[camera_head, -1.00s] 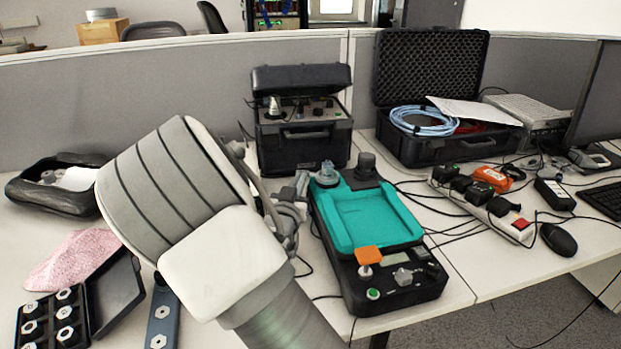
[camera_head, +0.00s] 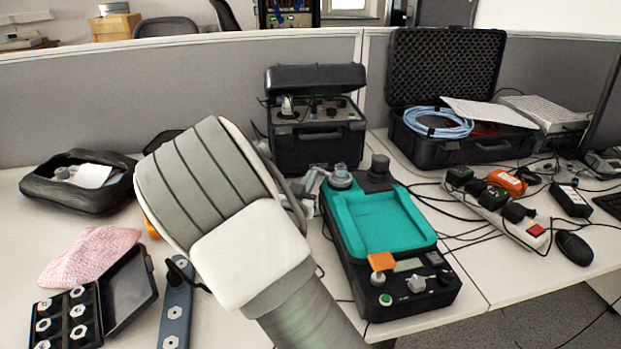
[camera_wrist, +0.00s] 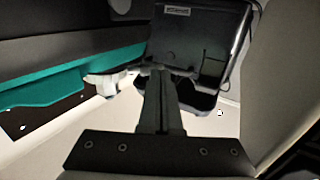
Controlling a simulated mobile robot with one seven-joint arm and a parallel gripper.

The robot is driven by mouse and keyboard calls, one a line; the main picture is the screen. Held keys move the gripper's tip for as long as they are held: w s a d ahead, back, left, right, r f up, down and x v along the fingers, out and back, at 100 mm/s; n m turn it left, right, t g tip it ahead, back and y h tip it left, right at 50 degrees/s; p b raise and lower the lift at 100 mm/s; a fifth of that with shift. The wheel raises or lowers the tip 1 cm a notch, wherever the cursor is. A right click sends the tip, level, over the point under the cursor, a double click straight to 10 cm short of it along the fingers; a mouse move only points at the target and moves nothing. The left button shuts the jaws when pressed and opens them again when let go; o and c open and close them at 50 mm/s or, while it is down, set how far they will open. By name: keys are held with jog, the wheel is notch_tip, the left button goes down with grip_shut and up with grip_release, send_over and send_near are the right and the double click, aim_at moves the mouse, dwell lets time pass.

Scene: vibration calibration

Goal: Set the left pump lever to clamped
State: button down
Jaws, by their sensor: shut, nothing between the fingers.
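A teal-topped black device (camera_head: 385,220) stands right of my arm, with a grey round fitting (camera_head: 340,178) and a black knob (camera_head: 379,174) at its far end. I cannot tell for sure which part is the left pump lever. In the wrist view the teal body (camera_wrist: 45,92) runs along the left, and a pale grey lever-like piece (camera_wrist: 104,84) sticks out from it. My gripper (camera_wrist: 160,76) is shut and empty, just right of that piece; contact cannot be told. In the head view my arm hides most of the gripper.
A black instrument case (camera_head: 316,140) stands behind the device; it also fills the upper wrist view (camera_wrist: 198,45). An open foam-lined case (camera_head: 450,150) and a power strip (camera_head: 500,215) with cables lie to the right. A bolt tray (camera_head: 68,318) and a pink cloth (camera_head: 90,257) lie left.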

jog(key=p+v, duration=0.3)
jog(key=v, duration=1.4)
jog(key=shift+s, duration=0.1)
